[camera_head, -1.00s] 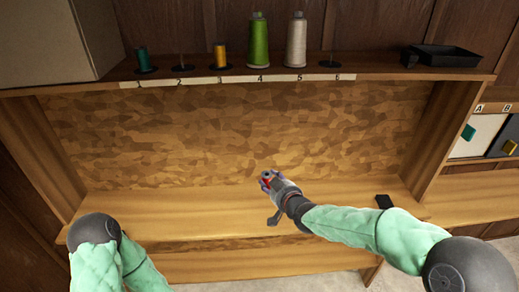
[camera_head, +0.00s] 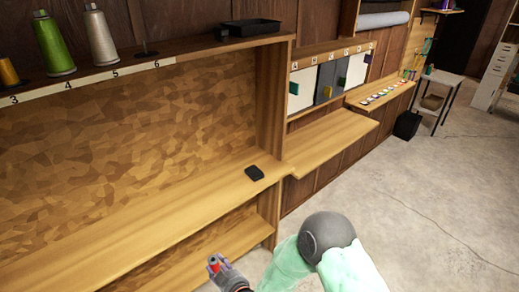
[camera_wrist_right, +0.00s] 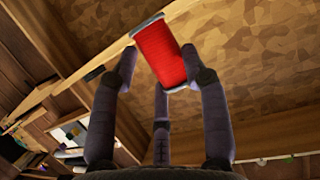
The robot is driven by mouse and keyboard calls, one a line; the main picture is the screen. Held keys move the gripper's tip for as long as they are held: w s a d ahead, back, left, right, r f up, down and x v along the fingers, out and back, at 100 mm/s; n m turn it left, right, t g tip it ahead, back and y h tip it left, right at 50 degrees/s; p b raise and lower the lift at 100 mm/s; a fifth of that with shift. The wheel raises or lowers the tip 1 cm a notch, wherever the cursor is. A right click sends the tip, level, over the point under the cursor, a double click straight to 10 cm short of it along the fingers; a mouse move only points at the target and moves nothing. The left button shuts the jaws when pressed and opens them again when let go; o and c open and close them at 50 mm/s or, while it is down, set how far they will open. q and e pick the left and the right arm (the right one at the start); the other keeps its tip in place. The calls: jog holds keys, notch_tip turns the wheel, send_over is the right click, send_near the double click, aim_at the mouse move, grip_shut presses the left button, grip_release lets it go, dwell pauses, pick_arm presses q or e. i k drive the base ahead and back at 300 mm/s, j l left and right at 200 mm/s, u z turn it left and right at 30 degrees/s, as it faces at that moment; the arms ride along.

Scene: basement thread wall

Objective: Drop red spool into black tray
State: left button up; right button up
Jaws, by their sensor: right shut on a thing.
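The red spool (camera_wrist_right: 160,55) is held between the fingers of my right gripper (camera_wrist_right: 163,75), in the right wrist view. In the head view my right gripper (camera_head: 222,268) is low, in front of the lower shelf, and a bit of the red spool (camera_head: 214,265) shows at its tip. The black tray (camera_head: 250,29) sits on the upper shelf near its right end, well above and beyond my right gripper. The inside of the tray is mostly hidden by its low wall. My left gripper is out of the head view.
On the upper shelf stand an orange spool (camera_head: 8,72), a tall green cone (camera_head: 54,45) and a beige cone (camera_head: 100,36); the peg at 6 (camera_head: 142,50) is empty. Panels and a ledge (camera_head: 330,140) are to the right.

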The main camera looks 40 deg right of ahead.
aim_at(258, 34)
jog(key=z, duration=0.4)
jog(key=j+z, duration=0.15)
jog(key=z, duration=0.25)
jog(key=j+z, duration=0.1)
jog(key=z, duration=0.35)
jog(key=j+z, duration=0.15)
jog(key=z, duration=0.25)
